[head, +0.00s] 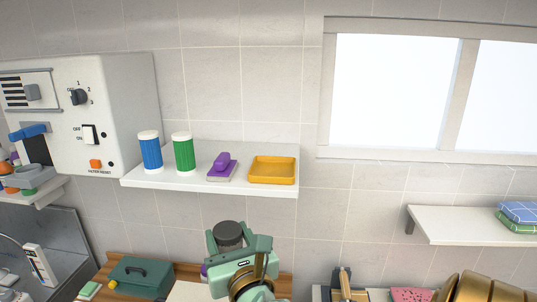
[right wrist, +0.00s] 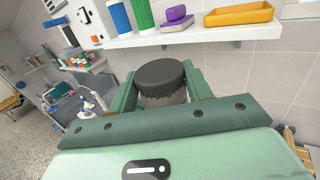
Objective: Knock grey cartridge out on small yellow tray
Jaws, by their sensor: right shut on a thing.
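The small yellow tray (head: 272,170) lies on a white wall shelf, at its right end. It also shows at the top right of the right wrist view (right wrist: 239,14). My right gripper (head: 238,246) is shut on the grey cartridge (head: 229,233), a dark-topped round piece with a paler grey side. In the right wrist view the cartridge (right wrist: 161,79) sits between the two green fingers. The gripper is below and in front of the shelf, apart from the tray. The cartridge's lower part is hidden by the gripper. My left gripper is not in view.
The white shelf (head: 140,181) also holds a blue canister (head: 150,152), a green canister (head: 183,153) and a purple-handled brush (head: 222,167). A grey machine with switches (head: 130,110) hangs at left. A green toolbox (head: 140,277) stands on the counter below.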

